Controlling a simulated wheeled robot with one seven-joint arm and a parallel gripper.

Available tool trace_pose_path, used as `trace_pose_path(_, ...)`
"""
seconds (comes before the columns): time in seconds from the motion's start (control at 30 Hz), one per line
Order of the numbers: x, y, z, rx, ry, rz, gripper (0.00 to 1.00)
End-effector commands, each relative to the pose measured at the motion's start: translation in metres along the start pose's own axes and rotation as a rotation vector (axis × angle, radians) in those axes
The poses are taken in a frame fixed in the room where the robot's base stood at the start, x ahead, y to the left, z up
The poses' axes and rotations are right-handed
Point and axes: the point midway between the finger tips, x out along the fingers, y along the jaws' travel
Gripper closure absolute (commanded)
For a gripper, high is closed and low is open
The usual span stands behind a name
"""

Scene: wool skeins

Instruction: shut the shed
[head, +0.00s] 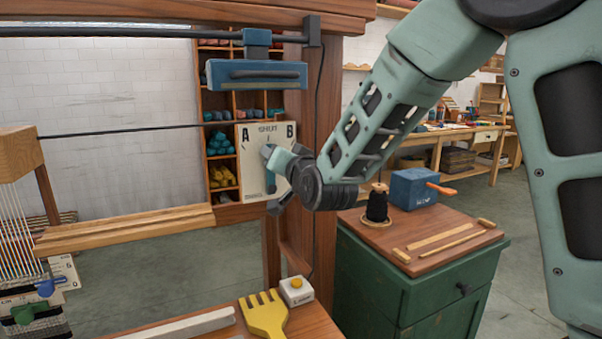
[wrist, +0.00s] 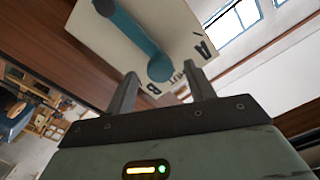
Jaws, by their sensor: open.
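A pale board (head: 252,141) marked A, SHUT and B hangs by the loom's right post, and it also fills the upper part of the wrist view (wrist: 183,22). A teal lever (wrist: 135,38) with a round knob is on it. Its upper end also shows in the head view (head: 267,152), below the word SHUT. I cannot tell exactly which mark it points to. My gripper (wrist: 164,84) is open and empty, its fingers apart on either side of the knob's line of view. In the head view my gripper (head: 280,172) covers the board's lower right; contact is unclear.
The loom's wooden post (head: 325,130) stands right behind my gripper. A yellow comb (head: 264,316) and a white box with a yellow button (head: 296,290) lie below. A green cabinet (head: 400,300) carries a black spool (head: 377,204) and a blue box (head: 412,187).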

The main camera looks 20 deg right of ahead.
Motion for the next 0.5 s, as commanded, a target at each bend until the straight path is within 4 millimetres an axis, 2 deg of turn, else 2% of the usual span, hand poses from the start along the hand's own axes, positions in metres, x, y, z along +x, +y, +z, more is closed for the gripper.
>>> trace_pose_path(0.1, -0.030, 0.000, 0.000, 0.000, 0.000, -0.001, 0.46)
trace_pose_path(0.4, -0.101, -0.001, 0.000, 0.001, 0.001, -0.003, 0.46)
trace_pose_path(0.47, -0.115, 0.000, 0.000, 0.001, 0.002, -0.002, 0.46)
trace_pose_path(0.5, -0.115, 0.003, 0.004, 0.001, 0.006, -0.002, 0.46)
